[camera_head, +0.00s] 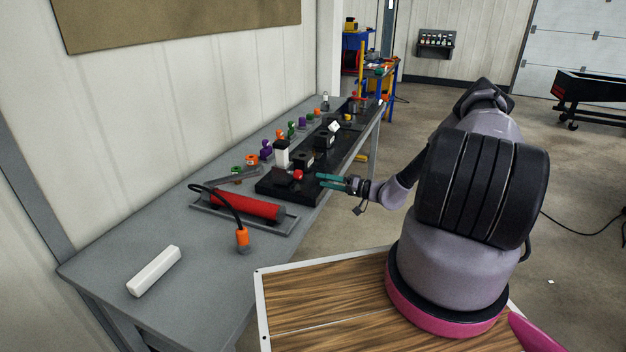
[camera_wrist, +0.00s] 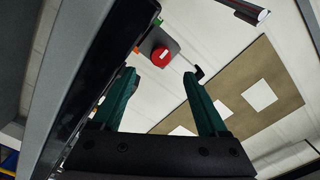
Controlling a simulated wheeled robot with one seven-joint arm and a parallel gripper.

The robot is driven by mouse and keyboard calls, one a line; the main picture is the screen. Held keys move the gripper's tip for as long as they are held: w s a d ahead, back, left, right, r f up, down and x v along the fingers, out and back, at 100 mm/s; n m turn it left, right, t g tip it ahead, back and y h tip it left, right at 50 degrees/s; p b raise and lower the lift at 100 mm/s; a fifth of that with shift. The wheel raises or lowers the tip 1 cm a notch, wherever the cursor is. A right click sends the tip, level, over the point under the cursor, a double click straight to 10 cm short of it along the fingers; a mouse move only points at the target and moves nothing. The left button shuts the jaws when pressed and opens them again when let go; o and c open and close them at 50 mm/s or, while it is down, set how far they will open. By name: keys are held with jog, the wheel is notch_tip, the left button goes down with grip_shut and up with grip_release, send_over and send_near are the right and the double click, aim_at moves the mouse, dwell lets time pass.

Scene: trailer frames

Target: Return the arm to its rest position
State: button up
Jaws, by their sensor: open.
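My arm reaches forward over the wooden-topped base in the head view, bent toward the bench. My gripper (camera_head: 332,181) has green fingers and sits at the right edge of the bench, beside the black plate (camera_head: 290,190). In the wrist view the two green fingers of my gripper (camera_wrist: 160,95) stand apart with nothing between them. A red round button (camera_head: 298,174) on a dark block is just left of the fingertips. It also shows beyond the fingers in the wrist view (camera_wrist: 161,57).
The grey bench (camera_head: 205,280) runs along the wall. On it are a red cylinder (camera_head: 245,205) in a grey tray, an orange-ended cable (camera_head: 242,238), a white block (camera_head: 154,270) and several small coloured parts. The floor (camera_head: 330,225) right of the bench is open.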

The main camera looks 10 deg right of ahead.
jog(key=shift+v, duration=0.95)
jog(key=s+a+r+n+g+h, duration=0.1)
jog(key=s+a+r+g+h, duration=0.2)
jog(key=r, duration=0.7)
jog(key=s+a+r+n+g+h, duration=0.1)
jog(key=s+r+g+h, duration=0.3)
jog(key=r, duration=0.6)
jog(key=s+a+r+g, duration=0.25)
jog(key=s+r, duration=0.25)
jog(key=r, duration=0.5)
jog(key=s+d+r+m+t+h, duration=0.3)
jog(key=s+r+m+t+h, duration=0.2)
jog(key=s+r, duration=1.3)
jog(key=s+m+t, duration=0.1)
jog(key=s, duration=0.2)
jog(key=shift+s+r+h, duration=0.15)
jog(key=shift+s+h, duration=0.1)
jog(key=shift+h, duration=0.05)
